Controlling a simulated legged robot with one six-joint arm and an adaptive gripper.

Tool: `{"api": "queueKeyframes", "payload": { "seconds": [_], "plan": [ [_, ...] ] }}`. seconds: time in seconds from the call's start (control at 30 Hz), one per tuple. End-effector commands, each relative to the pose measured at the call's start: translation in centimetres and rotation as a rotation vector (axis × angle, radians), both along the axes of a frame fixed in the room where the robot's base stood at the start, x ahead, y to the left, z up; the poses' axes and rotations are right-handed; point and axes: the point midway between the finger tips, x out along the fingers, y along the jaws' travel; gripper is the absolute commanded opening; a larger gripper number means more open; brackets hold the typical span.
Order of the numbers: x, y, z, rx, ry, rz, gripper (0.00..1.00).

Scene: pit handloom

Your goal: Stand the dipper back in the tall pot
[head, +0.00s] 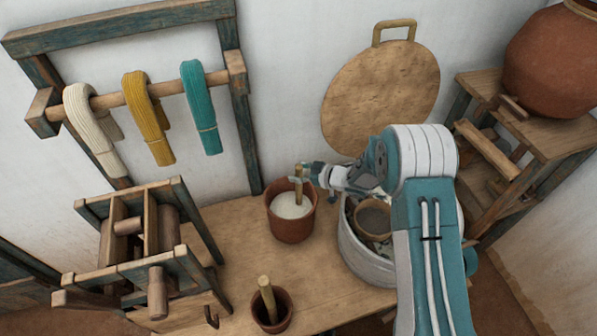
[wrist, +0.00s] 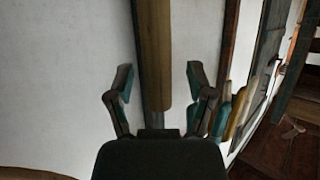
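A wooden handle (head: 299,188), apparently the dipper's, stands nearly upright in a terracotta pot (head: 290,229) of white paste; its lower end is hidden. My gripper (head: 303,178) is at the handle's upper part, above the rim. In the wrist view the handle (wrist: 153,50) runs between the fingers of my gripper (wrist: 161,80), with a gap on each side. A smaller dark brown pot (head: 286,319) nearer the front holds another thick wooden stick (head: 267,296). I cannot tell for sure which pot is the tall one.
A pale round basket (head: 360,259) with a bowl inside stands right of the paste pot, under my arm. A wooden frame device (head: 150,250) is at left. Yarn hanks (head: 148,115) hang behind. A shelf (head: 550,135) with a large jar (head: 555,62) is at right. Bare tabletop (head: 235,250) lies left of the pots.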

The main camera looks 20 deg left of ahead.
Motion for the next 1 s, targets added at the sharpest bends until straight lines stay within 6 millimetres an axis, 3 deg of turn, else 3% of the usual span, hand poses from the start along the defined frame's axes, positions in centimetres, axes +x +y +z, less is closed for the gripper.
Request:
{"api": "queueKeyframes", "payload": {
  "seconds": [0.3,0.73,1.0],
  "plan": [
    [0.0,0.0,0.4,0.0,-0.001,0.0,0.69],
    [0.1,0.1,8.0,0.0,-0.003,0.0,0.69],
    [0.1,0.1,9.8,-0.002,0.002,0.0,0.69]
  ]
}}
